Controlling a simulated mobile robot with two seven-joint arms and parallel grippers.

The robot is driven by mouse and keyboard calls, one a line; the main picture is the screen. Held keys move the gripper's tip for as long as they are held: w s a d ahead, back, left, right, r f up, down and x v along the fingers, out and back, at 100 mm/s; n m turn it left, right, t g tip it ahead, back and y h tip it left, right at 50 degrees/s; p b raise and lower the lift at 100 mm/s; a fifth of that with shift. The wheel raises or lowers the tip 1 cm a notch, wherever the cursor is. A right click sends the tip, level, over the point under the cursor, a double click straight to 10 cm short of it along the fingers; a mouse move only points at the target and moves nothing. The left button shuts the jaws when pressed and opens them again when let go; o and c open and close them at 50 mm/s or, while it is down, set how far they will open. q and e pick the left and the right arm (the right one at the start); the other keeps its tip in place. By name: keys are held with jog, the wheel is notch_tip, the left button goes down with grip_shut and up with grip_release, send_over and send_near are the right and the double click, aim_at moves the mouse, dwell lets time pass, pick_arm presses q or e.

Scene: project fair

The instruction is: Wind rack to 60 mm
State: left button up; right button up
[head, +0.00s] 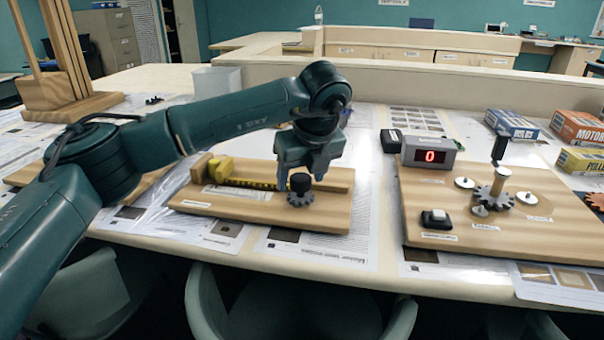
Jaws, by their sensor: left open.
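A wooden board (230,209) on the table carries a yellow tape measure (220,169) with its yellow strip (262,184) drawn out to the right. A dark toothed gear (300,199) with a black knob (300,183) on top stands at the right end of the strip. A separate rack is hard to tell from the wooden strip behind the tape. The scale marks are too small to read. My left gripper (303,174) is open, pointing down just above and around the knob; contact cannot be told. My right gripper is out of view.
A second board (425,205) to the right holds gears, a crank and a display (430,153) reading 0. Several boxes (511,124) stand at the far right. A wooden stand (72,104) is at back left. Chairs line the table's front edge.

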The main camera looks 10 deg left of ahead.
pick_arm(q)
jog(key=c, duration=1)
